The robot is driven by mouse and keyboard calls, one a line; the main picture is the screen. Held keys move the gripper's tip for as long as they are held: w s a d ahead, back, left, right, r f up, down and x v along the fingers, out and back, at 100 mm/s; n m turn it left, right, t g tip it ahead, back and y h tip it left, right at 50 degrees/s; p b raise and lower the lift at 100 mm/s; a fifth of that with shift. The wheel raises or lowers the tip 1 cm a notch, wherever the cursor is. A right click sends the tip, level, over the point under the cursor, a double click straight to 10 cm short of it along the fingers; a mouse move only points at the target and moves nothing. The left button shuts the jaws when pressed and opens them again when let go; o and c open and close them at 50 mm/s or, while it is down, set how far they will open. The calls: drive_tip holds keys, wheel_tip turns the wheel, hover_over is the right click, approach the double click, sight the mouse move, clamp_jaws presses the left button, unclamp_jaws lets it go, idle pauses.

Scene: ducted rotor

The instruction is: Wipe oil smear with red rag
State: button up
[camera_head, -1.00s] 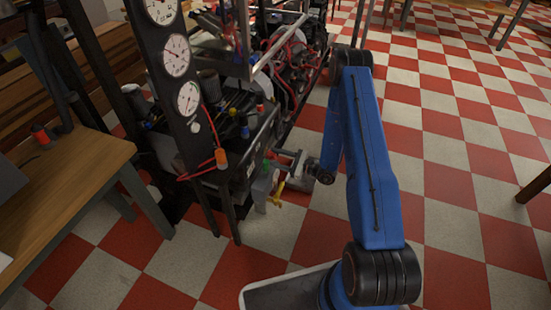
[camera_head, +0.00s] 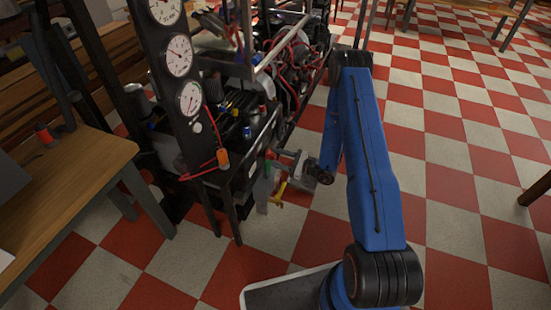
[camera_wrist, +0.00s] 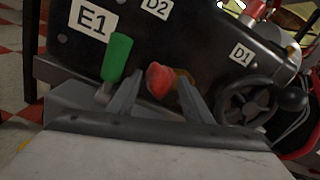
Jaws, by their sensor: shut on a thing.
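The red rag (camera_wrist: 160,82) shows as a small red lump between the two fingers of my gripper (camera_wrist: 158,88) in the wrist view. My gripper is shut on it, in front of a dark panel (camera_wrist: 185,45) with white labels E1, D2 and D1. In the head view my gripper (camera_head: 290,165) is small, at the lower right end of the machine; the rag cannot be made out clearly there. I cannot make out the oil smear in either view.
A green handle (camera_wrist: 117,58) stands close left of the fingers, and a black handwheel (camera_wrist: 248,100) is at their right. A gauge post (camera_head: 180,75) and wooden bench (camera_head: 75,170) are at the left in the head view. The checkered floor (camera_head: 450,200) at right is largely clear.

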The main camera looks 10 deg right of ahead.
sight(276, 158)
drive_tip(key=shift+w+a, duration=0.3)
drive_tip(key=shift+a, duration=0.15)
drive_tip(key=shift+w+d, duration=0.1)
drive_tip(key=shift+w+d, duration=0.7)
drive_tip(key=shift+w, duration=0.25)
drive_tip(key=shift+w+d, duration=0.7)
drive_tip(key=shift+w, duration=0.25)
drive_tip(key=shift+w+d, duration=0.7)
drive_tip(key=shift+w, duration=0.25)
drive_tip(key=shift+s+a, duration=0.55)
drive_tip(key=shift+s, duration=0.25)
drive_tip(key=shift+s+a, duration=0.5)
drive_tip(key=shift+s, duration=0.25)
drive_tip(key=shift+s+a, duration=1.15)
drive_tip(key=shift+s, duration=0.25)
drive_tip(key=shift+v, duration=2.95)
